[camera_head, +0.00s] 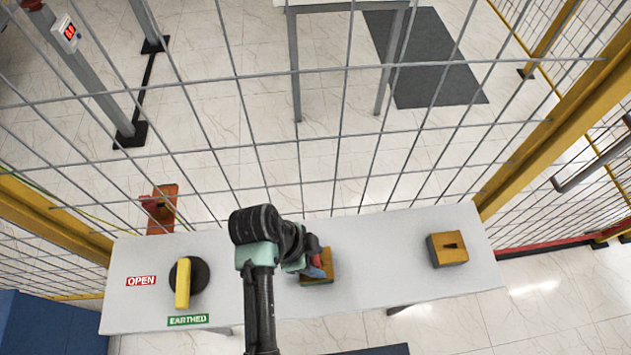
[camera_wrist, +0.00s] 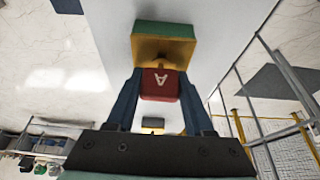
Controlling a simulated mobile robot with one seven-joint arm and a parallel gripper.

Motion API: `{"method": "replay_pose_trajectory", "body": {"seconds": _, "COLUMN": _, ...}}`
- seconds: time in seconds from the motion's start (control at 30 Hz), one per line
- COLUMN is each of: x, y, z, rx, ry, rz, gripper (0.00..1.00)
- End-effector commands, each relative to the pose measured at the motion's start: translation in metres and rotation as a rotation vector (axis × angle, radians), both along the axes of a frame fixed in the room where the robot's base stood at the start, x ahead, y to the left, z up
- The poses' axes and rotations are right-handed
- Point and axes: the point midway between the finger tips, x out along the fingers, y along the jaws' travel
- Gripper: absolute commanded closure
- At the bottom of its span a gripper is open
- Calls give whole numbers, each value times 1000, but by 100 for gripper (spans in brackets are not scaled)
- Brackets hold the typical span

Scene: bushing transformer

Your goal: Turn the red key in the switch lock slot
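The red key (camera_wrist: 160,87), marked with a letter A, sits between the two blue fingers of my gripper (camera_wrist: 160,76) in the wrist view. The fingers touch it on both sides. Its front end meets the face of a yellow lock block (camera_wrist: 177,56) with a green side; how deep it sits in the slot is hidden. In the head view the same block (camera_head: 326,262) is on the grey table, partly covered by my gripper (camera_head: 316,266). A second yellow lock block (camera_head: 447,250) with a dark, empty-looking slot stands at the table's right.
The grey table (camera_head: 385,265) also bears a yellow handle on a black round base (camera_head: 183,283), with a red OPEN label (camera_head: 141,281) and a green EARTHED label (camera_head: 188,320). A wire mesh fence rises behind the table. The tabletop between the two blocks is clear.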

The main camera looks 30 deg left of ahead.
Motion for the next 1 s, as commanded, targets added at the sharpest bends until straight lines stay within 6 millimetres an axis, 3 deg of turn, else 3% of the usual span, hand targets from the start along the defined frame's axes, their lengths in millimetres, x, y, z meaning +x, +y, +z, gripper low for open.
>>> {"method": "replay_pose_trajectory", "body": {"seconds": 0.03, "x": 0, "y": 0, "z": 0, "rx": 0, "ry": 0, "rz": 0, "gripper": 68}}
{"method": "replay_pose_trajectory", "body": {"seconds": 0.2, "x": 0, "y": 0, "z": 0, "rx": 1, "ry": -1, "rz": 0, "gripper": 99}}
{"method": "replay_pose_trajectory", "body": {"seconds": 0.23, "x": 0, "y": 0, "z": 0, "rx": 1, "ry": -1, "rz": 0, "gripper": 100}}
{"method": "replay_pose_trajectory", "body": {"seconds": 0.47, "x": -1, "y": -1, "z": 2, "rx": -1, "ry": 1, "rz": 64, "gripper": 100}}
{"method": "replay_pose_trajectory", "body": {"seconds": 1.0, "x": 0, "y": 0, "z": 2, "rx": 1, "ry": 0, "rz": 473, "gripper": 100}}
